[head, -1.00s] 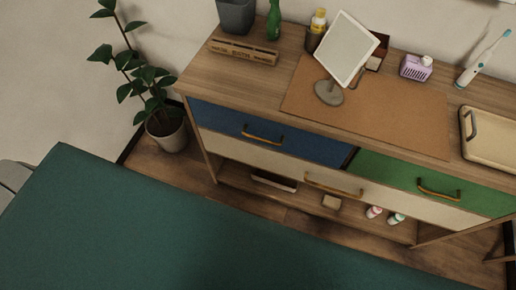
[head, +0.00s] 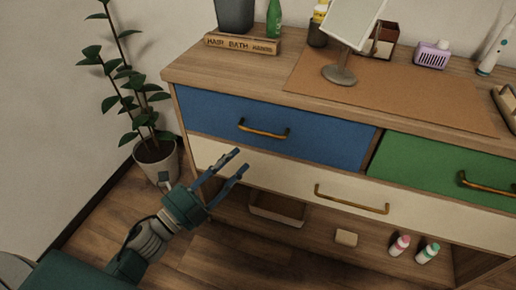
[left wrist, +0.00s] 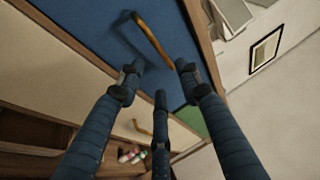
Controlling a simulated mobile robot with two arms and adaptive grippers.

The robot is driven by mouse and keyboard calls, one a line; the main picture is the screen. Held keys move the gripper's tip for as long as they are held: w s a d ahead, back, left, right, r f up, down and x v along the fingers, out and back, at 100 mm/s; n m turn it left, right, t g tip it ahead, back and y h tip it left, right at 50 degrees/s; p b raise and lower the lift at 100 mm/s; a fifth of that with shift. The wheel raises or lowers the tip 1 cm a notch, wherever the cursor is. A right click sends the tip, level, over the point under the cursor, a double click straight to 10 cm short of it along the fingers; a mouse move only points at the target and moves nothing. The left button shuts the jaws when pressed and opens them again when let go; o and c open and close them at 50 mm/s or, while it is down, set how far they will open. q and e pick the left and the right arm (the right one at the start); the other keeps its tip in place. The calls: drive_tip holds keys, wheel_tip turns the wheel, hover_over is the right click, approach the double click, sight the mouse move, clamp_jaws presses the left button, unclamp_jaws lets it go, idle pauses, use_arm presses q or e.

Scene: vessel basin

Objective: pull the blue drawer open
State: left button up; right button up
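The blue drawer (head: 275,127) is shut in the upper left of the wooden dresser, with a brass bar handle (head: 263,131) on its front. The drawer front also shows in the left wrist view (left wrist: 100,30), with its handle (left wrist: 153,40) just ahead of the fingers. My left gripper (head: 238,161) is in front of the dresser, below and left of the handle in the head view. Its fingers are spread and empty, apart from the handle. In the left wrist view the fingers (left wrist: 160,75) point toward the handle. My right gripper is not in view.
A cream drawer (head: 290,182) lies below, with a green drawer (head: 440,170) to the right. A potted plant (head: 155,160) stands left of the dresser. A mirror (head: 352,25) and several small items stand on top. The open shelf below holds a tray (head: 277,208) and bottles.

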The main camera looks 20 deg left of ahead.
sight(259, 137)
use_arm(q)
drive_tip(key=x, duration=1)
drive_tip(key=shift+w, duration=0.2)
drive_tip(key=shift+c, duration=0.5)
clamp_jaws()
